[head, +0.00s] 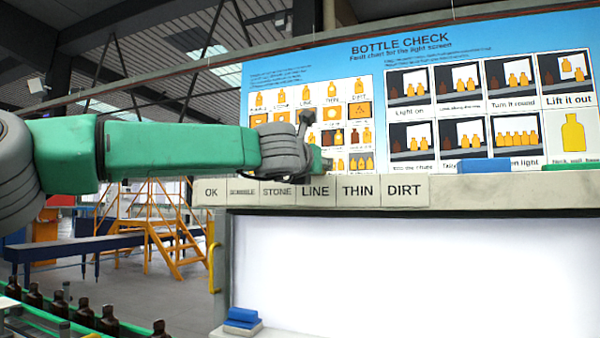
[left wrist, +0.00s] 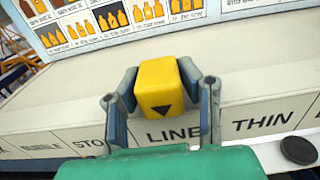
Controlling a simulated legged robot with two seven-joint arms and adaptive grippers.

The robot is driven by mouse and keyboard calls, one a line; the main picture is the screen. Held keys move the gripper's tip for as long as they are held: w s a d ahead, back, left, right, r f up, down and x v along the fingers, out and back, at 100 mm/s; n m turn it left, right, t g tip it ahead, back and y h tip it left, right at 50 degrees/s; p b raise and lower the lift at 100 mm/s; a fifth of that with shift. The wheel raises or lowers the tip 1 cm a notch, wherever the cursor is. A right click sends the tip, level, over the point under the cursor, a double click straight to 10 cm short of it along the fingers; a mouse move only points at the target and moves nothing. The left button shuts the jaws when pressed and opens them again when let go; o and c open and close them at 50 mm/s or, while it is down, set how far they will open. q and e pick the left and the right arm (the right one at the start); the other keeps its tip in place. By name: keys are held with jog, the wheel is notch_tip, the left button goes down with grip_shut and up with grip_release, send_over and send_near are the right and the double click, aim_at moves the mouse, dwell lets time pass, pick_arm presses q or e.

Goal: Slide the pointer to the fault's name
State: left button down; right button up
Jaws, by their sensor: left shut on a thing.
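My left gripper (head: 320,163) is at the ledge above the label strip. In the left wrist view it is shut on the yellow pointer (left wrist: 163,82), a block with a black triangle pointing down. The triangle is just above the LINE label (left wrist: 172,134). The THIN label (left wrist: 263,121) is to its right and the STONE label (left wrist: 90,138) to its left. In the head view the strip reads OK, BUBBLE, STONE, LINE (head: 315,192), THIN (head: 358,191), DIRT (head: 404,191). The pointer is hidden there behind my gripper. My right gripper is not in view.
The bottle check chart (head: 410,48) stands behind the ledge (head: 470,188). A blue block (head: 484,165) lies on the ledge at right. The bright light screen (head: 400,270) is below. Dark bottles (head: 108,320) line up at lower left. The ledge beside the pointer is clear.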

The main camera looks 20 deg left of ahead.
pick_arm(q)
jog(key=shift+d+f, duration=0.35)
jog(key=shift+d, duration=0.15)
jog(key=c, duration=1.1)
grip_release()
jog(key=shift+a, duration=0.2)
jog(key=shift+w+a+r, duration=0.1)
jog(key=shift+a, duration=0.05)
jog(key=shift+s+r, duration=0.1)
jog(key=shift+s, duration=0.4)
jog(key=s, duration=0.7)
jog(key=s+a, duration=0.1)
jog(key=s, duration=0.3)
jog(key=shift+f, duration=0.2)
